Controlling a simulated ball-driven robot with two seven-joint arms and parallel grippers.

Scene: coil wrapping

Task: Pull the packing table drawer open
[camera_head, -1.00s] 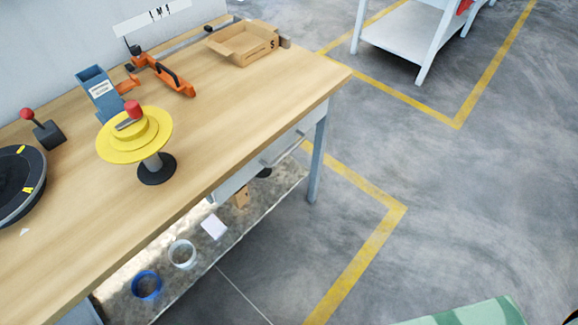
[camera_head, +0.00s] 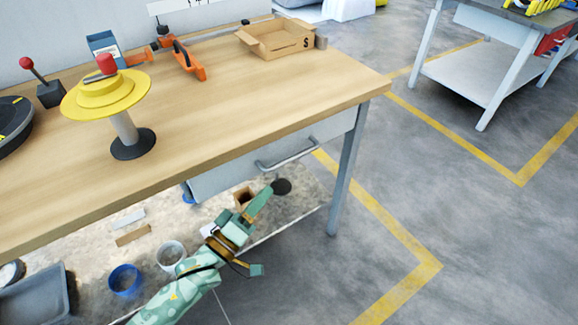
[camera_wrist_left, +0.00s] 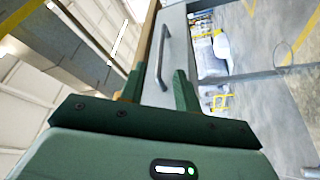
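The packing table (camera_head: 200,135) has a light wooden top. Its pale grey drawer (camera_head: 225,178) sits under the front edge and appears closed. A grey bar handle (camera_head: 287,157) is on the drawer front. My green left gripper (camera_head: 260,228) is in front of and below the handle, apart from it. In the left wrist view, the gripper's two fingers (camera_wrist_left: 159,84) are spread with nothing between them. The handle (camera_wrist_left: 163,58) shows beyond and between the fingertips, running lengthwise along the drawer front (camera_wrist_left: 180,45). My right gripper is not in view.
On the tabletop are a yellow turntable (camera_head: 105,95), an orange tool (camera_head: 188,60) and an open cardboard box (camera_head: 278,42). A table leg (camera_head: 346,175) stands right of the drawer.

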